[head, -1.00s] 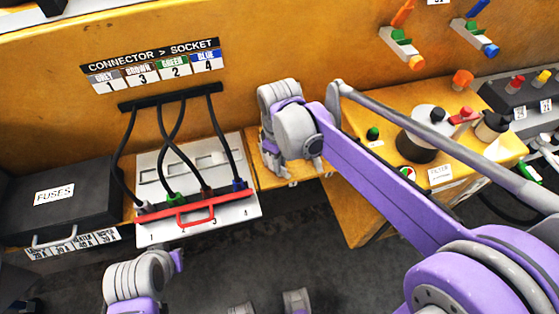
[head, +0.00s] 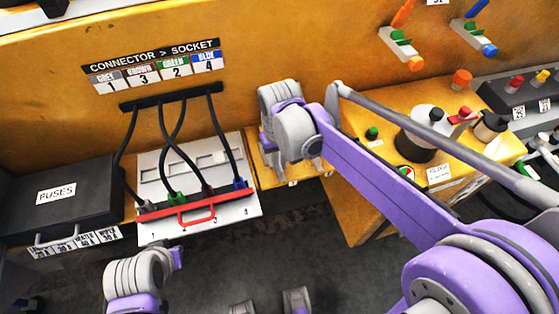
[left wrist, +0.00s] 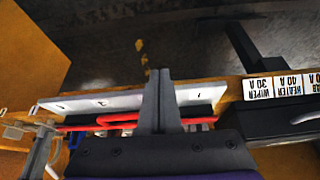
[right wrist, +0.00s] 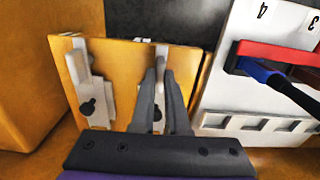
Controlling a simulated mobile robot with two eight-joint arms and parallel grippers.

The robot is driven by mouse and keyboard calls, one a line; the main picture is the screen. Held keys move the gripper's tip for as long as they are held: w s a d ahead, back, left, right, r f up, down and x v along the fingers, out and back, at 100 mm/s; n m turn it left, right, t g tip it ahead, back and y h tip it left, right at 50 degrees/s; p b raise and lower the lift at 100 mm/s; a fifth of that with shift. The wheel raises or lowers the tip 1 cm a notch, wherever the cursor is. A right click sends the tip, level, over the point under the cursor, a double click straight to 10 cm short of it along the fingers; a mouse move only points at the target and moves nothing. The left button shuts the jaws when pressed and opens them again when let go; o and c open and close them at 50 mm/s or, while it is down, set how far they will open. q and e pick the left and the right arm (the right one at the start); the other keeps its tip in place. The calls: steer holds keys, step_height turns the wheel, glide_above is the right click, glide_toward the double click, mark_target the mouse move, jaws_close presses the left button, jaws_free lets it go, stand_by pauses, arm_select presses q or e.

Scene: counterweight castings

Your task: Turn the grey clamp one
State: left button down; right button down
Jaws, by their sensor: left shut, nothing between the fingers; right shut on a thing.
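My right gripper (right wrist: 165,85) is shut on the upper end of a pale grey clamp lever (right wrist: 160,62) on a small yellow plate, in the right wrist view. The lever stands nearly upright in that picture; a dark knob shows below it, partly hidden by the fingers. A second pale grey clamp (right wrist: 88,80) with a dark knob stands to its left, apart from the gripper. In the head view my right gripper (head: 312,165) is over the yellow shelf and its wrist hides most of the clamps. My left gripper (left wrist: 160,85) is shut and empty, near the white socket panel.
The white socket panel (head: 240,210) has a red bar with a handle (head: 182,222) across it and several dark cables above. A black fuse box (head: 60,205) stands at left. A yellow bench (head: 385,180) with a black-and-white canister (head: 425,140) is at right.

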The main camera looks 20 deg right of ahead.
mark_target(280, 165)
stand_by(0.5)
steer(key=c, duration=0.9)
jaws_free()
steer(key=shift+r, duration=0.1)
step_height(280, 165, up, 11)
steer(key=shift+f+p, duration=0.2)
steer(key=shift+p, duration=0.3)
steer(key=s+d+f+t, duration=0.1)
steer(key=s+d+f, duration=0.1)
steer(key=s+f, duration=0.1)
steer(key=s+d+f+t+p, duration=0.1)
steer(key=s+d+f+t, duration=0.1)
steer(key=s, duration=0.4)
steer(key=s+d+f+t+p, duration=0.1)
steer(key=s+d+f+t, duration=0.1)
steer(key=s+f, duration=0.3)
steer(key=shift+s+d+m, duration=0.2)
steer(key=shift+d+m, duration=0.1)
